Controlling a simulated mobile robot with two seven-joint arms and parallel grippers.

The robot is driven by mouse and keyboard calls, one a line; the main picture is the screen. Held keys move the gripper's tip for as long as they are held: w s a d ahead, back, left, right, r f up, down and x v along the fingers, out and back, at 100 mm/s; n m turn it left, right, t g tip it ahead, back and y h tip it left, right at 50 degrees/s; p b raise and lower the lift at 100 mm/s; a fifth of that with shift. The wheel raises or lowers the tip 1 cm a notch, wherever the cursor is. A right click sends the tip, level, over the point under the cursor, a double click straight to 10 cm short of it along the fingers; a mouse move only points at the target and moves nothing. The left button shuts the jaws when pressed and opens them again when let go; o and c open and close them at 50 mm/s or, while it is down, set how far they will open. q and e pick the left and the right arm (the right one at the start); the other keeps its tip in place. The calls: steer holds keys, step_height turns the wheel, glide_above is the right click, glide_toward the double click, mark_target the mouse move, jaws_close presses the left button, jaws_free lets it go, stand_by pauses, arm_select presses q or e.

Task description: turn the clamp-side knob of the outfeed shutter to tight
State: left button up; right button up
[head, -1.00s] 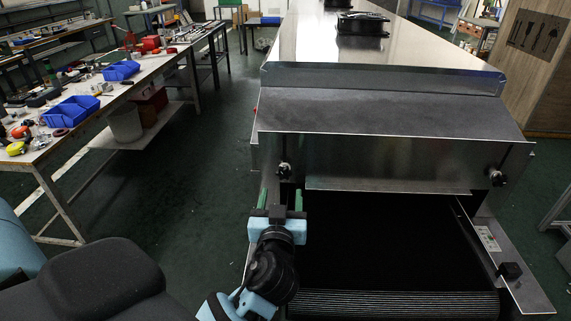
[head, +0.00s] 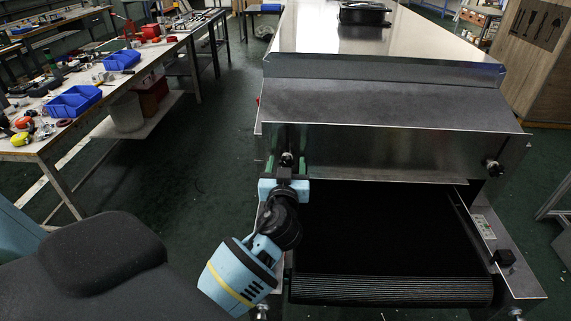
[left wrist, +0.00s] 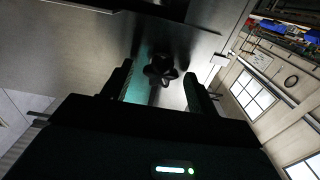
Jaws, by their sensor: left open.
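The outfeed shutter (head: 390,155) is a metal panel under the dryer's hood, above the dark belt. A black knob (head: 287,158) is at its left end and another black knob (head: 492,168) at its right end. No label shows which one is clamp-side. My left gripper (head: 286,169) is open at the left knob and partly covers it in the head view. In the left wrist view the dark lobed knob (left wrist: 160,70) appears between the two spread fingers (left wrist: 162,86), with gaps on both sides. Its exact depth between the fingers is unclear. My right gripper is not in view.
The black belt (head: 390,230) runs out below the shutter. A cluttered workbench (head: 100,85) stands left, with open floor between.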

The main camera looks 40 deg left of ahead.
arm_select(q)
steer(key=shift+w+a, duration=0.1)
steer(key=c, duration=1)
